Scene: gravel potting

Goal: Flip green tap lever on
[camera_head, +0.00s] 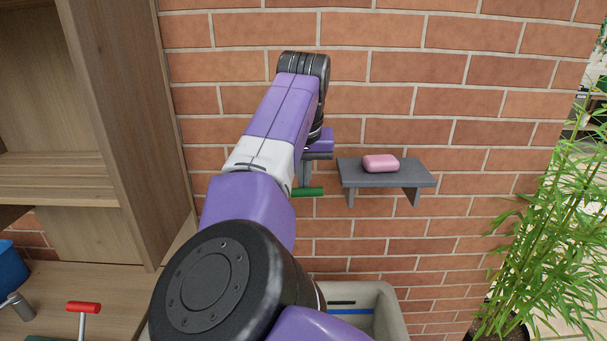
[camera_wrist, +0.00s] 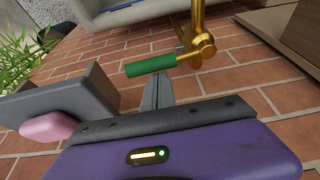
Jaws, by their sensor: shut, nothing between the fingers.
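The green tap lever (camera_head: 310,192) shows in the head view just below my gripper (camera_head: 304,184), against the brick wall. In the wrist view the green lever (camera_wrist: 151,65) sticks out sideways from a brass tap (camera_wrist: 203,45). My gripper (camera_wrist: 157,80) is shut and empty, its grey fingertips right by the lever's grip. I cannot tell whether they touch it. In the head view my arm hides the tap's brass body.
A grey wall shelf (camera_head: 413,178) with a pink soap bar (camera_head: 381,163) is close to the right of the lever. A pale basin (camera_head: 386,305) stands below. A leafy plant (camera_head: 545,220) is at the right, a wooden cabinet (camera_head: 120,120) at the left. A red-handled tool (camera_head: 83,308) is at lower left.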

